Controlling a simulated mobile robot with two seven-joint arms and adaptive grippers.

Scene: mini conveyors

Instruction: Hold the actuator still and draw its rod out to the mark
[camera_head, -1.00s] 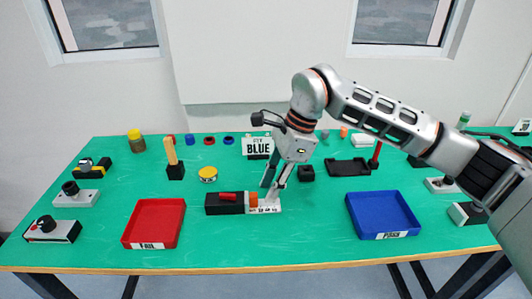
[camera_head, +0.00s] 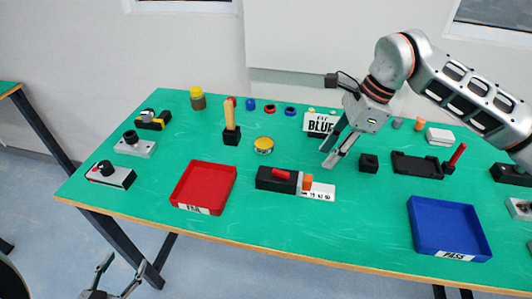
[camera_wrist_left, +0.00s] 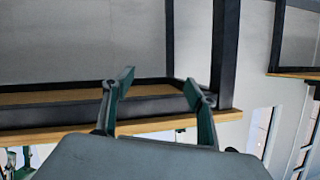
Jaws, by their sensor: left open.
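The actuator (camera_head: 268,182) lies on the green table, a dark body with a red part on top. An orange rod end (camera_head: 308,182) is at its right end, close to the body, and a white scale plate with marks (camera_head: 322,192) extends to the right. My right gripper (camera_head: 326,158) is open and empty, above and behind the scale plate, apart from the actuator. My left gripper (camera_head: 106,281) is open and empty, low in front of the table. In the left wrist view, its spread fingers (camera_wrist_left: 160,95) show before the table's wooden edge and dark frame.
A red FAIL tray (camera_head: 180,204) stands left of the actuator and a blue PASS tray (camera_head: 424,250) to the right. Table around the actuator's front is clear.

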